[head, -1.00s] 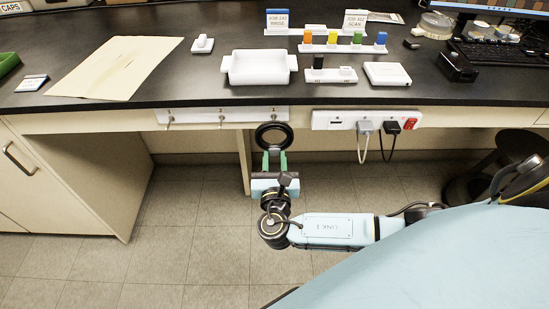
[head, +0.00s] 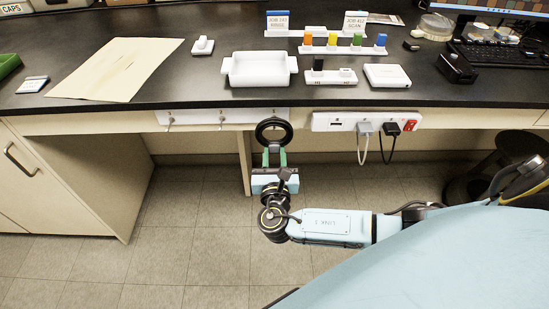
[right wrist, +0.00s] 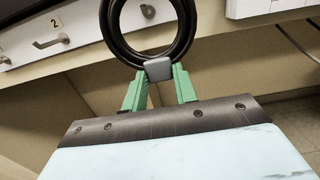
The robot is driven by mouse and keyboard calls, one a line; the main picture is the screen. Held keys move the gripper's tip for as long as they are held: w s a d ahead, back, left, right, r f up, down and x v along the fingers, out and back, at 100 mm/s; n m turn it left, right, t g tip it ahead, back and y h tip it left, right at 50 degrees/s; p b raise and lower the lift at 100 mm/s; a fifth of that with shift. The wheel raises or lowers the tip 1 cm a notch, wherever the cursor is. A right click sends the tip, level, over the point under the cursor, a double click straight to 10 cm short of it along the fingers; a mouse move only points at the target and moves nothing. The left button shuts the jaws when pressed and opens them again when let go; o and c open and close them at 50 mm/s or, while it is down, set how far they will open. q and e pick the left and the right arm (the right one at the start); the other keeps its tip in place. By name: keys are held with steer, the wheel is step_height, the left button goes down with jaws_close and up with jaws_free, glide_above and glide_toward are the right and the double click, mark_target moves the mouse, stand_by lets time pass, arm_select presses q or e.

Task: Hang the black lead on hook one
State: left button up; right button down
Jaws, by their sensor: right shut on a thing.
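The black lead (head: 262,139) is a coiled ring, upright in front of the counter's front edge. My right gripper (head: 275,158) has its green fingers shut on a grey block at the bottom of the coil, seen close in the right wrist view (right wrist: 158,72). The lead fills the top of that view (right wrist: 112,40). A white hook strip (head: 195,117) runs along the counter front. Its left hook (head: 170,122) and middle hook (head: 221,120) are bare. The coil covers the strip's right end. The wrist view shows a hook labelled 2 (right wrist: 48,42). My left gripper is not in view.
A white power strip (head: 345,122) with grey and black plugs and hanging cables is right of the coil. The counter (head: 210,98) overhangs above, holding a white tray (head: 260,82). A cabinet (head: 80,180) stands lower left; the space under the counter is open.

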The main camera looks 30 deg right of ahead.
steer(key=shift+x, duration=1.2)
steer(key=shift+f+b, duration=0.35)
steer(key=shift+f, duration=0.2)
steer(key=c, duration=1)
jaws_free()
steer(key=shift+c, duration=0.5)
